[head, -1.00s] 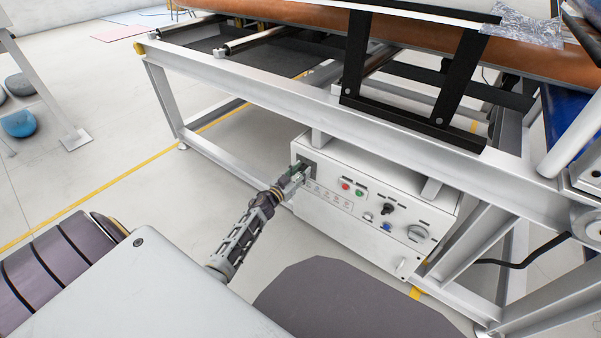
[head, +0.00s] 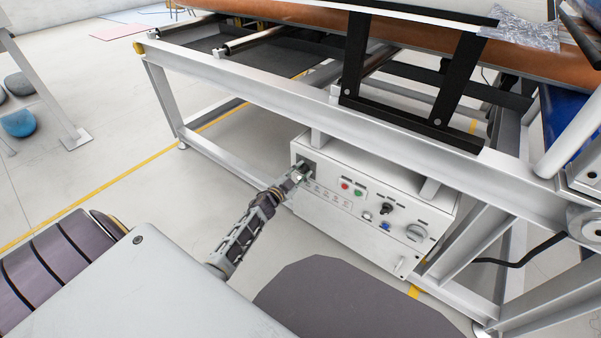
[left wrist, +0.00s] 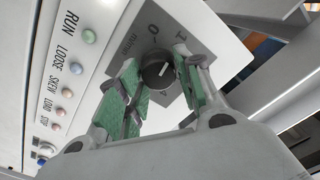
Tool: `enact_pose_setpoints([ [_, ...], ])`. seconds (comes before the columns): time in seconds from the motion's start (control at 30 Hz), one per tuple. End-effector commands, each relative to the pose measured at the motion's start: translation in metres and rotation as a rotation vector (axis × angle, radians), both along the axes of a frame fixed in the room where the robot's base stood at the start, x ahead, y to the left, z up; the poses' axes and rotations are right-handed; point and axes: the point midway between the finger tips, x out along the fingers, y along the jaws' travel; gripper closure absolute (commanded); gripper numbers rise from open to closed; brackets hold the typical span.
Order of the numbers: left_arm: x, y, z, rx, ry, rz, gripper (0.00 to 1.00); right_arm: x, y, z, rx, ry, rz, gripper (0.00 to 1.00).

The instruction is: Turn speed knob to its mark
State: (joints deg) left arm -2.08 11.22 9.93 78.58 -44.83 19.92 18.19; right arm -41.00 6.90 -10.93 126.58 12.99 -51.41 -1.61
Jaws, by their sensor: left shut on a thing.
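A white control box (head: 375,215) sits under the machine frame. My left gripper (head: 303,173) is at the left end of its front panel. In the left wrist view a round dark knob (left wrist: 153,74) with a white pointer line is between my green finger pads, and the gripper is shut on it. Farther right on the panel are a black knob (head: 387,209) and a larger grey dial (head: 416,232). Their labels are too small to read. My right gripper is not in view.
Small lamps (left wrist: 75,68) marked RUN, LOOSE, SKEW, LOAD and STOP line the panel beside the gripped knob. Red (head: 345,187) and green (head: 359,194) buttons sit between the knobs. A frame beam (head: 270,97) runs above the box. Floor in front is partly open.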

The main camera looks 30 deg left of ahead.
Motion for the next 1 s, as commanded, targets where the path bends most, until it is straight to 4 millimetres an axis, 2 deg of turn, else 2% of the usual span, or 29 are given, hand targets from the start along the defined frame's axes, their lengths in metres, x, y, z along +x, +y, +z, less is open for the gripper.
enact_pose_setpoints([
  [0.3,0.000,-0.001,-0.001,0.220,-0.017,0.000,0.89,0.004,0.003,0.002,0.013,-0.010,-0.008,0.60],
  [1.0,0.000,-0.002,-0.004,0.758,-0.059,-0.002,0.89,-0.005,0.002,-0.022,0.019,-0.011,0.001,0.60],
])
